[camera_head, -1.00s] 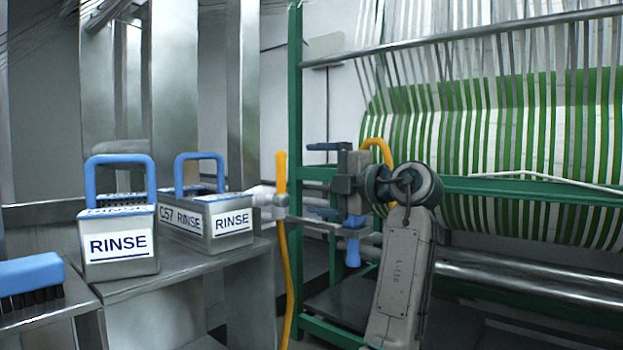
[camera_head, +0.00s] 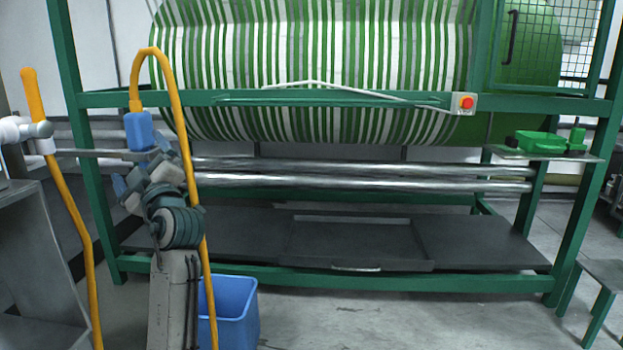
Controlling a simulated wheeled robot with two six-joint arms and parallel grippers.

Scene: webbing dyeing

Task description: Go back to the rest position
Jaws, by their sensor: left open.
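My left gripper (camera_head: 138,168) is at the left of the head view, its arm rising from the bottom edge. Its jaws are apart, with nothing visible between them. My right gripper is not in view.
A green-framed machine (camera_head: 330,281) with a striped webbing drum (camera_head: 330,60) fills the background. A blue bucket (camera_head: 235,310) stands on the floor beside my arm. A second yellow hose (camera_head: 75,220) hangs at far left. Grey floor at the front centre is clear.

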